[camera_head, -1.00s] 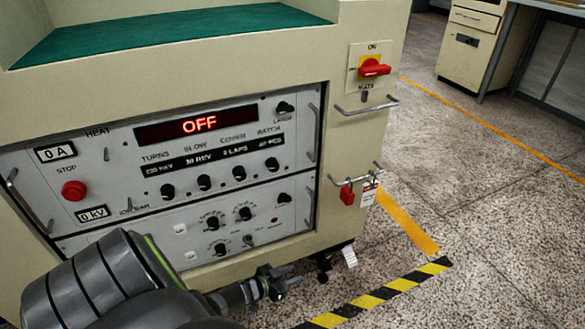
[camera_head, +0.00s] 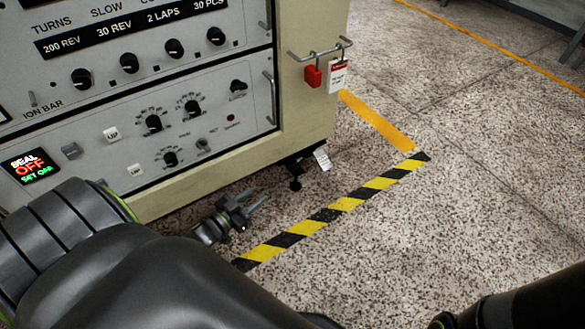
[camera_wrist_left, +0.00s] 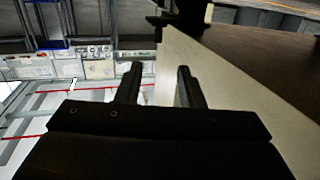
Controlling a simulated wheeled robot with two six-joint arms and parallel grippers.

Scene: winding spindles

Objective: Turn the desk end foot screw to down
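The foot screw (camera_head: 295,182) is a small black foot under the near right corner of the cream cabinet (camera_head: 312,125). A white tag (camera_head: 322,158) is beside it; its writing is too small to read. My left gripper (camera_head: 258,196) is low beside the cabinet's bottom edge, left of the foot and apart from it. Its two fingers point right toward the foot. In the left wrist view the fingers (camera_wrist_left: 158,82) stand apart with nothing between them. A dark shape at that view's top may be the foot; I cannot tell. My right gripper is out of view.
The cabinet's panel (camera_head: 150,100) holds knobs and switches. A red padlock (camera_head: 313,75) and a white-and-red tag (camera_head: 336,76) hang from a rail on the corner. Black-yellow tape (camera_head: 345,204) marks the floor. Speckled floor to the right is clear.

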